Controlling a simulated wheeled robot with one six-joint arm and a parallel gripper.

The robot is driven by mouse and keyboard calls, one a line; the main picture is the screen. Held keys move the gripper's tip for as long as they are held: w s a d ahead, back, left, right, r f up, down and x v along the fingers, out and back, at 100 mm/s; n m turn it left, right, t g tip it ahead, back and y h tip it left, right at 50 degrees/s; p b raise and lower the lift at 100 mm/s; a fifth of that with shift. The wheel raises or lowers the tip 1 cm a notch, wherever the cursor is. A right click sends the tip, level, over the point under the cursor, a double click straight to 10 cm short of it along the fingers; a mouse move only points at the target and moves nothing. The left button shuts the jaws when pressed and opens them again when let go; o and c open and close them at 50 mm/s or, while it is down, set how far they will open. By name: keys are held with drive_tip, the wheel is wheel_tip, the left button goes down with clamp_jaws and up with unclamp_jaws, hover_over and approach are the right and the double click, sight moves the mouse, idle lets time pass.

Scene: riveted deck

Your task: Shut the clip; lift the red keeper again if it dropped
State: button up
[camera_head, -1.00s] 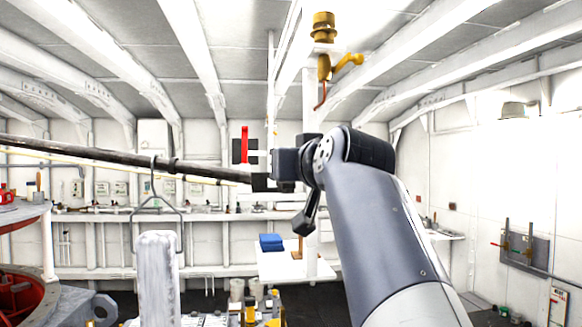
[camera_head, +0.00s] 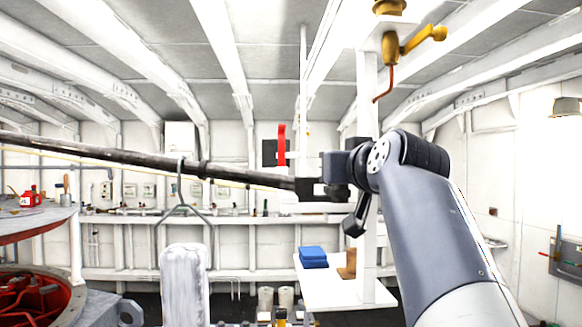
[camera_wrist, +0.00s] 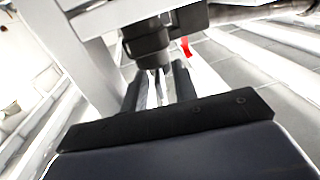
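My gripper (camera_head: 308,188) is below and right of the keeper in the head view, pointing left. In the wrist view its fingers (camera_wrist: 158,82) stand apart with a pale gap between them. A dark round part (camera_wrist: 148,42) appears beyond the fingertips.
A long dark pole (camera_head: 120,155) crosses from the left to near my gripper. A white hanging piece (camera_head: 184,285) stands below it. A white table (camera_head: 340,292) carries a blue stack (camera_head: 313,257). A yellow valve (camera_head: 400,45) is upper right; red machinery (camera_head: 35,300) is lower left.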

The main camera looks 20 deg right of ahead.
drive_tip(key=shift+s, duration=0.15)
clamp_jaws()
drive_tip(key=shift+a+m+g+h+p, duration=0.15)
drive_tip(key=shift+m+g+h+p, duration=0.15)
drive_tip(key=shift+m+h+p, duration=0.6)
unclamp_jaws()
idle(0.3)
drive_tip(key=b+v, duration=0.2)
drive_tip(key=v, duration=0.8)
drive_tip(key=shift+s+a+b, duration=0.2)
drive_tip(key=shift+s+b, duration=0.1)
drive_tip(key=shift+b, duration=0.1)
